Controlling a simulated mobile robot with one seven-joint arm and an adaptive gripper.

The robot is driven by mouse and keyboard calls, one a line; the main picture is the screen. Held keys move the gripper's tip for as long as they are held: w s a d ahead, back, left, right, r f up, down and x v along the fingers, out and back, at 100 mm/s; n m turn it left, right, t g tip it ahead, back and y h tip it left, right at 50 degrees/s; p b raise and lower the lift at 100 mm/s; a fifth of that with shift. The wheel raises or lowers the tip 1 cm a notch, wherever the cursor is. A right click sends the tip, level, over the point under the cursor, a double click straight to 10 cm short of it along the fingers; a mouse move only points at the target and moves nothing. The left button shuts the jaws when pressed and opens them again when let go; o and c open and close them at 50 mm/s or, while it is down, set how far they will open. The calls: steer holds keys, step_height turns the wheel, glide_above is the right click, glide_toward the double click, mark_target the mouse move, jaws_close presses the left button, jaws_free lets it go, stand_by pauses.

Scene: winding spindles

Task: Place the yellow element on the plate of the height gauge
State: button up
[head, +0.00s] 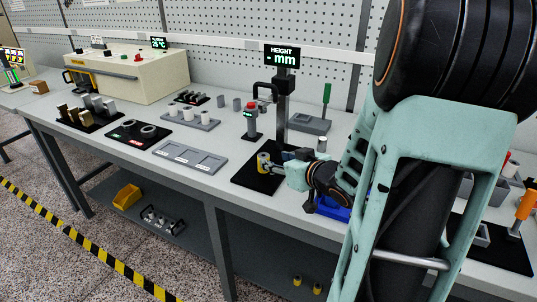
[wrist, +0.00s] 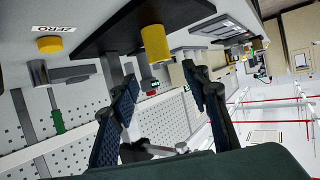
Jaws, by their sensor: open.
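The height gauge has a grey column (head: 281,118) with a display (head: 283,57) reading "HEIGHT - mm". It rises behind a flat black plate (head: 250,180), also in the wrist view (wrist: 95,40). The yellow element (head: 263,162), a short cylinder, stands upright on this plate. In the wrist view, which is upside down, the yellow element (wrist: 155,43) shows ahead of and between the fingertips. My gripper (head: 277,165) is low over the plate, just right of the element. Its two dark fingers (wrist: 159,72) are apart with nothing between them.
A red-topped grey post (head: 252,120) stands behind the element. A grey tray (head: 190,158) with shallow compartments lies to the left. A blue item (head: 332,208) is beneath my arm. A yellow button (wrist: 50,44) sits by a ZERO label. My arm hides much of the bench's right side.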

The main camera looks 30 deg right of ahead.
steer(key=shift+v, duration=1.65)
